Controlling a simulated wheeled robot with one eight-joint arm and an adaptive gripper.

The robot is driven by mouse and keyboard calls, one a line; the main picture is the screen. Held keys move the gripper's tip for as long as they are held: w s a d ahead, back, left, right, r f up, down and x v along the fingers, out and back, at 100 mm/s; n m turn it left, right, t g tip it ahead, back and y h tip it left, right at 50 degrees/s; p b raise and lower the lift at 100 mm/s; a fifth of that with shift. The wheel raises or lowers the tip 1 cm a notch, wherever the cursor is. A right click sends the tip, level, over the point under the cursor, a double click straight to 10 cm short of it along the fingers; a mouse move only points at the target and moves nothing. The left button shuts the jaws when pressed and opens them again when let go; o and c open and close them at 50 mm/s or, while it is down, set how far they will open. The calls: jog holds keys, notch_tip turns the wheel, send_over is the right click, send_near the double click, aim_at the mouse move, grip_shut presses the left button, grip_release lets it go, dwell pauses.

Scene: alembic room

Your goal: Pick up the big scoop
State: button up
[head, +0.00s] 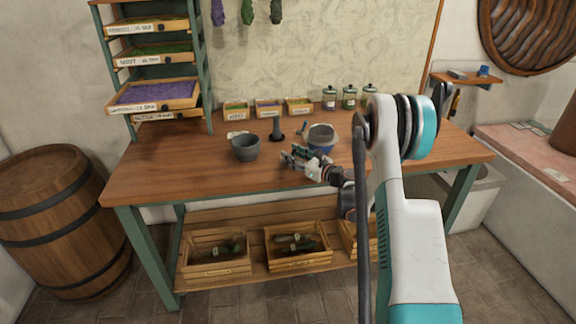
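My gripper (290,156) is low over the front middle of the wooden table, pointing left, and sits in front of a blue-grey bowl (321,148). It is too small in the picture to tell whether the fingers are apart or closed. I cannot surely make out the big scoop. A small grey piece (302,128) shows at the left rim of the bowl; it may be a handle, but I cannot tell of what. My arm comes in from the right and hides part of the table right of the bowl.
On the table (180,172) stand a dark grey mortar (246,148), a dark upright pestle-like piece (277,130), small labelled boxes (268,109) and lidded jars (349,98). A drawer rack (205,90) is at the left. The table's front left is clear.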

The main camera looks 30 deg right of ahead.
jog(key=shift+w+a, duration=0.1)
jog(key=shift+w, duration=0.15)
grip_shut()
jog(key=shift+r, duration=0.1)
notch_tip(320, 180, up, 20)
jog(key=p, duration=0.6)
jog(key=shift+p, duration=0.4)
